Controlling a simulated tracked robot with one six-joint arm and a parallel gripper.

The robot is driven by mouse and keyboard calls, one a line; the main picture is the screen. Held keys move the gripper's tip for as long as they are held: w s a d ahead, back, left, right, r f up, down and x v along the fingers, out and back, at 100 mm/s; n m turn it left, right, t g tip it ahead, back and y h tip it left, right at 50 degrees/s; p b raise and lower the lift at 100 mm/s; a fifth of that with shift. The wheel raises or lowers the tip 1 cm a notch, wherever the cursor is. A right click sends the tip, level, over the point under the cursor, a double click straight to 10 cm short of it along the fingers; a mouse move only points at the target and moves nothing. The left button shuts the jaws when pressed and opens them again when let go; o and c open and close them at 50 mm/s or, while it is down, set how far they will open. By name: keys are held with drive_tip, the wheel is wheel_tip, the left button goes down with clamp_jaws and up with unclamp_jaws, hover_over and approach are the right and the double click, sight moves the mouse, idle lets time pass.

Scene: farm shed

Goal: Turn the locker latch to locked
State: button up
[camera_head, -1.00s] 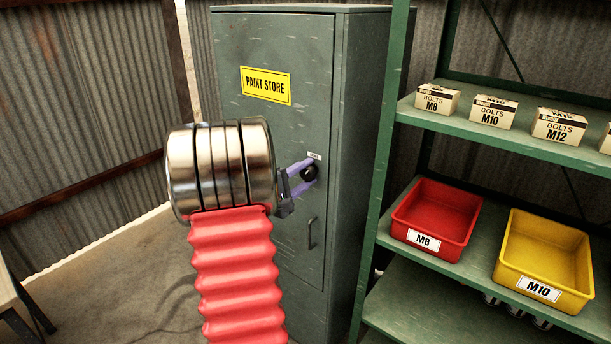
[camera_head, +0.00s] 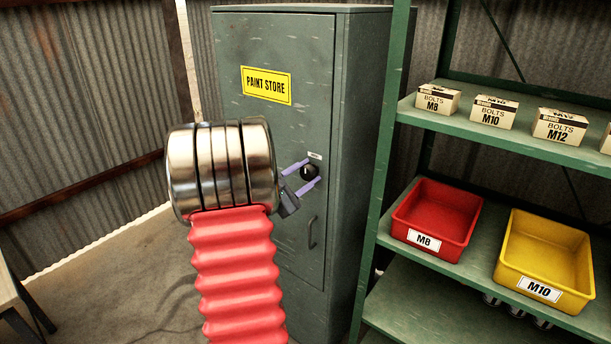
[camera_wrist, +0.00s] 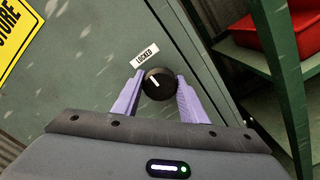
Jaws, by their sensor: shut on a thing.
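The latch is a round black knob (camera_wrist: 159,83) with a white line on the grey-green locker door (camera_head: 270,140). It also shows in the head view (camera_head: 310,172). A small "LOCKED" label (camera_wrist: 144,57) is beside it on the door. My gripper (camera_head: 308,174) has its purple fingers shut on the knob, one on each side, as the wrist view also shows (camera_wrist: 158,88). In the wrist view the white line points up and slightly left, roughly toward the label. Whether it lines up exactly I cannot tell.
A yellow "PAINT STORE" sign (camera_head: 266,86) is on the door above. A vertical handle (camera_head: 312,232) is below the knob. Green shelving (camera_head: 388,150) stands close on the right, with bolt boxes and a red bin (camera_head: 440,205) and yellow bin (camera_head: 572,250).

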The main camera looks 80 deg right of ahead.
drive_tip(key=shift+w+f, duration=0.1)
drive_tip(key=shift+f, duration=0.05)
drive_tip(key=o, duration=0.8)
drive_tip(key=shift+o, duration=1.3)
drive_tip(key=v, duration=1.3)
drive_tip(key=shift+w+a, duration=0.15)
drive_tip(key=shift+a, duration=0.2)
